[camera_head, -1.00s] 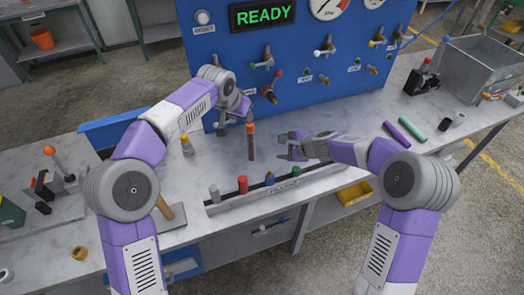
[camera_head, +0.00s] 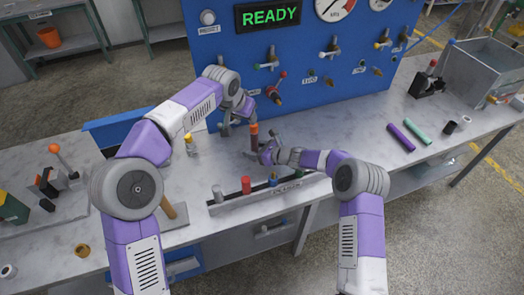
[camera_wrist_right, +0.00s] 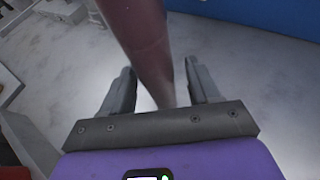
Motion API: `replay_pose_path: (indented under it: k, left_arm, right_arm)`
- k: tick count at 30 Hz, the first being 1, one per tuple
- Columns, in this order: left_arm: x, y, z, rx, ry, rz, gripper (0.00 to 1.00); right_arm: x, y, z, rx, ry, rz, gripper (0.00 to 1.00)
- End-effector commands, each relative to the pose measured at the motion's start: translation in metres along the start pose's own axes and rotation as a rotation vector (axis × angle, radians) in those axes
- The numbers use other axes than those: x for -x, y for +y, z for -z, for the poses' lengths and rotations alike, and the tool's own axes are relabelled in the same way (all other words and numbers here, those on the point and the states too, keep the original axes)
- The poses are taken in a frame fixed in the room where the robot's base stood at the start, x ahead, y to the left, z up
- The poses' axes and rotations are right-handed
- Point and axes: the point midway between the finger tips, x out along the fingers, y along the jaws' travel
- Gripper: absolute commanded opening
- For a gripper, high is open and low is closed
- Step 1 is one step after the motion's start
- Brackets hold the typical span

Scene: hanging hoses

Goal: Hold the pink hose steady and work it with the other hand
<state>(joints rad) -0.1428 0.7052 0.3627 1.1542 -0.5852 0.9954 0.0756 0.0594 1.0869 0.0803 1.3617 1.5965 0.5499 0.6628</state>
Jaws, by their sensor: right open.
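The hose (camera_head: 254,136), dark reddish pink with an orange upper end, stands upright above the grey bench, in front of the blue panel. In the right wrist view the hose (camera_wrist_right: 146,45) passes between my open right fingers, with a gap on each side. My right gripper (camera_head: 266,151) is at the lower part of the hose in the head view and hides some of it. My left gripper (camera_head: 238,118) is just left of the hose's upper part, by the panel. Its fingers are small and partly hidden, so its opening is unclear.
The blue panel (camera_head: 225,50) with valves and gauges stands behind. A rail (camera_head: 225,207) with several coloured plugs lies along the bench's front edge. Purple (camera_head: 401,137) and teal (camera_head: 417,132) tubes lie at right. A small bottle (camera_head: 189,146) stands left of the hose.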

Motion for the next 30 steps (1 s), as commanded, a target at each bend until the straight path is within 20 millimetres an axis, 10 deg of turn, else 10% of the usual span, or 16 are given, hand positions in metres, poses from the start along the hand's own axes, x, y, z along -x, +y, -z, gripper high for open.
replay_pose_path:
  k: [16,27,30]
  left_arm:
    - [0.000,0.000,0.000,0.000,0.000,0.000,0.43]
    - [0.000,0.000,0.000,0.000,0.000,0.000,0.43]
    - [0.000,0.000,0.001,0.011,-0.004,0.004,0.43]
  right_arm:
    - [-0.020,-0.001,0.000,0.002,0.001,0.001,0.60]
    - [-0.020,-0.001,0.000,0.002,0.002,0.001,0.05]
    - [-0.020,-0.001,0.000,0.002,0.002,0.001,0.04]
